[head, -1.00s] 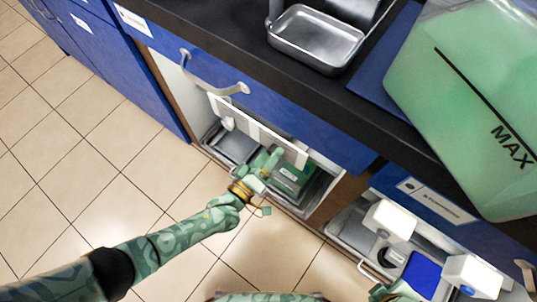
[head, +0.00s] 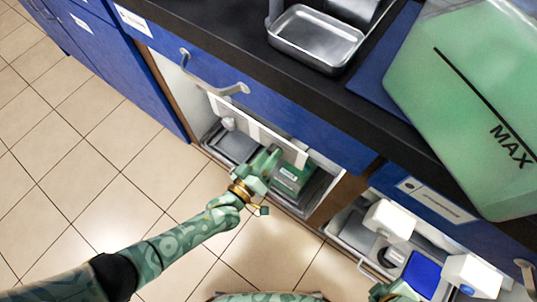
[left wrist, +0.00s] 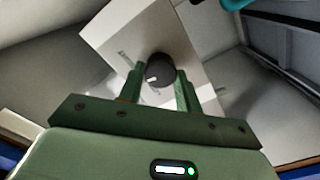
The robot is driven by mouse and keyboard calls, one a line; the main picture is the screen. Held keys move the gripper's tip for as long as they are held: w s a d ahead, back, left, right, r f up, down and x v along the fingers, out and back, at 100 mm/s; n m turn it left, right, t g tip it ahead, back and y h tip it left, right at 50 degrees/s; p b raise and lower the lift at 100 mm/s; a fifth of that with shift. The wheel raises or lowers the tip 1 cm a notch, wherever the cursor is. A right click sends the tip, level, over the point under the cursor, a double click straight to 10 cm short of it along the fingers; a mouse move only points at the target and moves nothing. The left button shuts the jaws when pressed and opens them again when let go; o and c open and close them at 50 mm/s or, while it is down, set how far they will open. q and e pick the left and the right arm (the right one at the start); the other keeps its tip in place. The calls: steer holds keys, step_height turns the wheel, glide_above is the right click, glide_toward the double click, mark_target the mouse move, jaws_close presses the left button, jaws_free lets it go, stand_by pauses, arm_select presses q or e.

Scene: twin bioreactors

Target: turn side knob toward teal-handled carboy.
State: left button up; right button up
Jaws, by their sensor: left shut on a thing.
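A dark round knob (left wrist: 160,70) with a white mark sits on the face of a white box (left wrist: 125,38) in the left wrist view. My left gripper (left wrist: 160,78) has one finger on each side of the knob and is shut on it. In the head view my left gripper (head: 268,166) reaches into the open cabinet and hides the knob. A teal piece (left wrist: 236,4), perhaps the carboy's handle, shows at the top edge of the left wrist view; the carboy itself is not clear.
A blue drawer front with a handle (head: 216,88) hangs above. A large green MAX container (head: 465,105) and a metal tray (head: 314,40) stand on the black counter. The tiled floor is clear.

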arm_select(q)
steer(key=m, duration=0.6)
steer(key=shift+s+f+m, duration=0.1)
steer(key=shift+m, duration=0.2)
stand_by(0.4)
steer(key=o, duration=1)
arm_select(e)
steer(key=shift+a, duration=0.1)
arm_select(q)
steer(key=p+v, duration=0.4)
steer(key=v, duration=1.2)
steer(key=shift+p, duration=0.3)
arm_select(e)
steer(key=s+d+f+g, duration=0.1)
steer(key=s+f+g, duration=0.1)
steer(key=s+f, duration=0.6)
steer(key=s, duration=0.3)
steer(key=shift+d+m, duration=0.3)
